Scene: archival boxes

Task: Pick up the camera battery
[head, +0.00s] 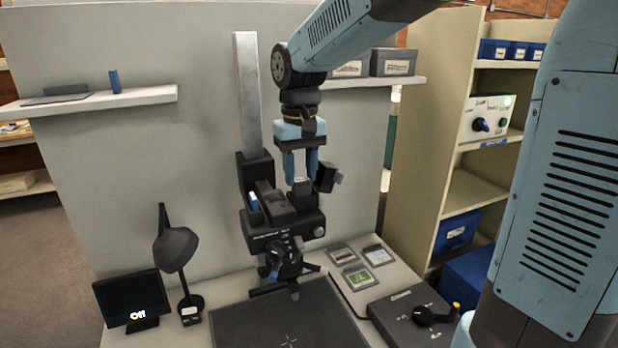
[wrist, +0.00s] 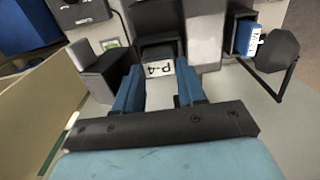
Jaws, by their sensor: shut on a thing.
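My gripper (head: 301,182) is at the camera stand, with its blue fingers pointing down. It is shut on a small dark block with a pale label, which I take to be the camera battery (head: 302,187). In the wrist view the white label of the battery (wrist: 160,68) reads "P-4" and lies between the fingertips. The battery is above or in the black camera stand (head: 285,225); I cannot tell whether it still touches it. The fingers hide part of its sides.
A blue block (head: 253,201) with a white label sits at the stand's left. A grey column (head: 247,95) rises behind it. A desk lamp (head: 176,250) and a small screen (head: 131,298) stand to the left. Labelled flat cards (head: 358,277) and a control box (head: 412,315) lie right.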

